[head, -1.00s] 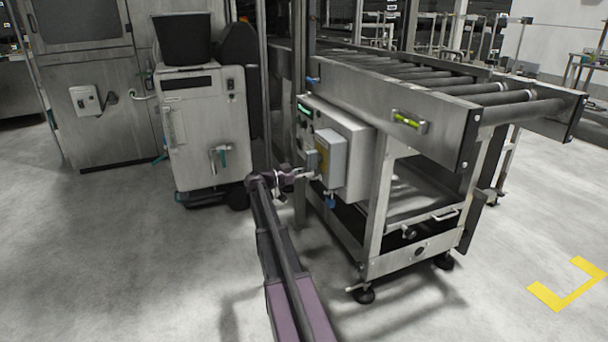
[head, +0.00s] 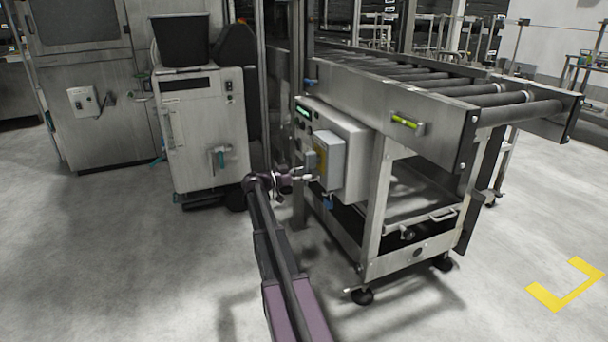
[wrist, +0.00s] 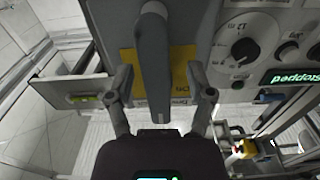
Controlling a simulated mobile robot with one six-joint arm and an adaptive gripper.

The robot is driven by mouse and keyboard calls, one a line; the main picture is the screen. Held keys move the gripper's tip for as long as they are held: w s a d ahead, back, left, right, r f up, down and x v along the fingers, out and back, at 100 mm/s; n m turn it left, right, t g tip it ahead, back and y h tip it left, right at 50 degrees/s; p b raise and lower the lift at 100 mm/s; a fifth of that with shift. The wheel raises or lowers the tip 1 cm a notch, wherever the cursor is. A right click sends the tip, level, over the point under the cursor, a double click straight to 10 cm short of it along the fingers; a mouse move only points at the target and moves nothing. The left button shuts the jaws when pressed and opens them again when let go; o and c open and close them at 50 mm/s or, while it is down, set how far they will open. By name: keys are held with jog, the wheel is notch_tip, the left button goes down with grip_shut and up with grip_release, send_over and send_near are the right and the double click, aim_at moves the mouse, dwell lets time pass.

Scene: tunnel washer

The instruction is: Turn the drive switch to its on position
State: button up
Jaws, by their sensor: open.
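The drive switch appears as a long grey lever handle (wrist: 152,65) in front of a yellow plate (wrist: 183,72) in the wrist view. It belongs to the grey control box (head: 355,150) on the side of the roller conveyor. My gripper (wrist: 164,92) is open. One finger is on each side of the lever's lower end, with a visible gap on both sides. In the head view my gripper (head: 304,176) is at the left face of the box, small and partly merged with it. The switch's position marks cannot be read.
A round dial (wrist: 245,50) and a lit display (wrist: 292,77) reading "Stopped", upside down, lie right of the lever. The roller conveyor (head: 440,85) stands over the box. A grey cabinet (head: 205,130) stands to the left. The floor in front is clear.

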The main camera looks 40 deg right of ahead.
jog(key=v, duration=1.1)
jog(key=shift+a, duration=0.2)
jog(key=shift+w+a, duration=0.1)
jog(key=s+a+f+n+t+y+p, duration=0.2)
jog(key=s+a+f+n+y, duration=0.15)
jog(key=a, duration=0.35)
jog(key=s+a+f+n+t+y+p, duration=0.1)
jog(key=s+a+f+n+y+p, duration=0.2)
jog(key=a, duration=0.4)
jog(key=s+a+f+n+t+y+p, duration=0.1)
jog(key=s+a+f+n+t+y, duration=0.15)
jog(key=a+n, duration=0.35)
jog(key=s+a+n+y+p, duration=0.2)
jog(key=s+a+n+y, duration=0.3)
jog(key=a, duration=0.7)
jog(key=s+a+n+y+p, duration=0.25)
jog(key=s+a+n, duration=0.35)
jog(key=a, duration=0.5)
notch_tip(320, 180, up, 38)
jog(key=m+p, duration=0.1)
jog(key=p, duration=3.6)
jog(key=shift+s+t, duration=0.25)
jog(key=shift+t, duration=0.2)
